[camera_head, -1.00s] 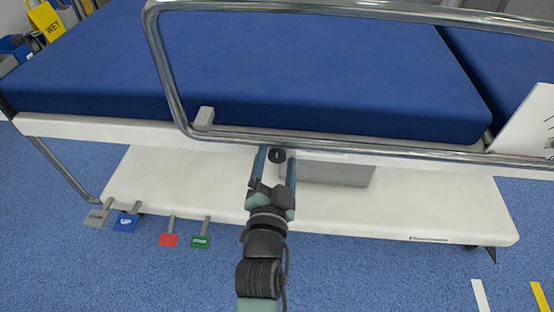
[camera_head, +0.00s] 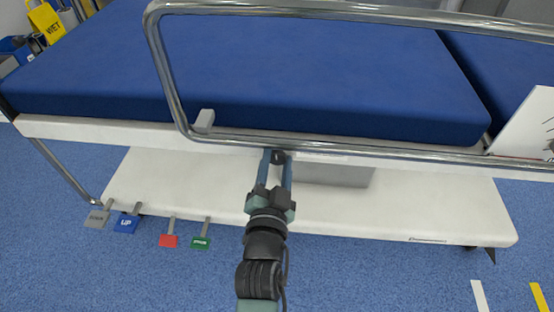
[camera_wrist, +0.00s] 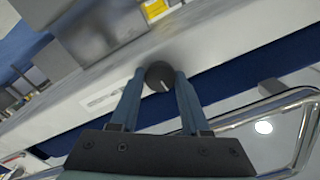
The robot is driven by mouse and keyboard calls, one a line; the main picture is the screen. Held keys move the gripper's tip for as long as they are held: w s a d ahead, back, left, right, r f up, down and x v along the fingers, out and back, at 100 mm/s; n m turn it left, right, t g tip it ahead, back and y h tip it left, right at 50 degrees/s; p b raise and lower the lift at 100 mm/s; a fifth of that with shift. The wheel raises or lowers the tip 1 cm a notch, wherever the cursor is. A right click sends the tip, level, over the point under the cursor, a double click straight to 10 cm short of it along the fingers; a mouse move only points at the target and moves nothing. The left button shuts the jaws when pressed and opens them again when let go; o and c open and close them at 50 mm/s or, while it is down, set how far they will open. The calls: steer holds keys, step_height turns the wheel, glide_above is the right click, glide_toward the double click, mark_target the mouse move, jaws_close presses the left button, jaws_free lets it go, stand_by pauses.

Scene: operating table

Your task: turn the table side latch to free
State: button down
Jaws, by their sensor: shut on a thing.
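The table side latch (camera_head: 278,157) is a small dark round knob on the white side of the operating table (camera_head: 82,130), below the chrome rail. In the wrist view the knob (camera_wrist: 160,76) shows a pale line on its face, tilted off the picture's vertical. My gripper (camera_head: 278,157) reaches up to it from below in the head view. In the wrist view my gripper (camera_wrist: 160,84) has its two blue fingers on either side of the knob, shut on it. The finger contact on the knob's far side is hidden.
A chrome side rail (camera_head: 170,70) runs just above the latch, in front of the blue mattress (camera_head: 330,70). A grey box (camera_head: 335,175) sits behind and right of the fingers. Several pedals, including a blue one (camera_head: 126,223), stand at lower left.

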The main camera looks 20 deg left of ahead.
steer(key=n+p, duration=0.1)
steer(key=n, duration=0.3)
steer(key=n+p, duration=0.1)
steer(key=n, duration=0.3)
steer(key=shift+n, duration=0.4)
steer(key=n+p, duration=0.1)
steer(key=n, duration=0.3)
steer(key=shift+a+n, duration=0.1)
steer(key=shift+n, duration=0.2)
steer(key=shift+f+n+p, duration=0.1)
steer(key=shift+n+p, duration=0.2)
steer(key=shift+n, duration=1.4)
steer(key=shift+c, duration=1.9)
jaws_free()
